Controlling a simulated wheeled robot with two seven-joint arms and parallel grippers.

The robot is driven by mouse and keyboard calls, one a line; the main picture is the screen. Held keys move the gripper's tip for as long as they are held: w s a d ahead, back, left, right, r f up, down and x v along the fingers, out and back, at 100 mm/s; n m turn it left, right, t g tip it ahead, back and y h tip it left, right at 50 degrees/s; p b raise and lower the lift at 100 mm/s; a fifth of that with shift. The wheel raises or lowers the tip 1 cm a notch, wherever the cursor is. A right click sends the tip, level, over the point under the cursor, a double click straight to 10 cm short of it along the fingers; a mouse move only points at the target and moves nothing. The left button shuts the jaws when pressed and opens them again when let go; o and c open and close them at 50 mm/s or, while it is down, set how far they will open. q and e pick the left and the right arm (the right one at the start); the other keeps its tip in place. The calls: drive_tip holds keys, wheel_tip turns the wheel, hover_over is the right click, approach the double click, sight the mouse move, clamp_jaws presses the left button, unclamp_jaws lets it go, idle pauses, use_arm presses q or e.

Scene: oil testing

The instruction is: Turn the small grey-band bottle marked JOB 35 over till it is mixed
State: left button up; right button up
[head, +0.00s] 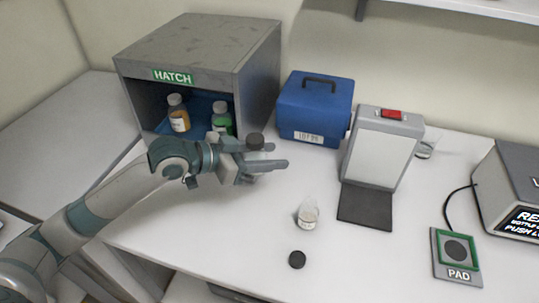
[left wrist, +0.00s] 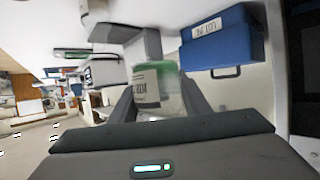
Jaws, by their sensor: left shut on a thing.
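My left gripper (head: 270,162) is shut on a small bottle (head: 257,153) with a dark cap, in front of the hatch and above the white table. The fingers hide much of the bottle in the head view. In the left wrist view the held bottle (left wrist: 155,92) stands between the two fingers, with a pale label and green at its top edge. The label writing is too small to read surely, and I cannot make out a grey band. My right gripper is not in view.
The grey hatch (head: 195,55) holds an amber bottle (head: 179,118) and a green bottle (head: 221,119). A blue case (head: 314,108), a white-panelled stand (head: 382,150) and a pad (head: 457,255) stand rightward. An uncapped bottle (head: 308,215) and loose dark cap (head: 297,259) are in front.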

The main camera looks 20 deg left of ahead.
use_arm(q)
wheel_tip(320, 180, up, 7)
drive_tip(key=p, duration=0.5)
drive_tip(key=shift+p, duration=0.4)
drive_tip(key=shift+f, duration=0.1)
drive_tip(key=m+t+y, duration=0.1)
drive_tip(key=m, duration=0.1)
drive_tip(key=m+t+y, duration=0.1)
drive_tip(key=m, duration=0.1)
drive_tip(key=shift+m+t+b, duration=0.3)
drive_tip(key=shift+b, duration=0.1)
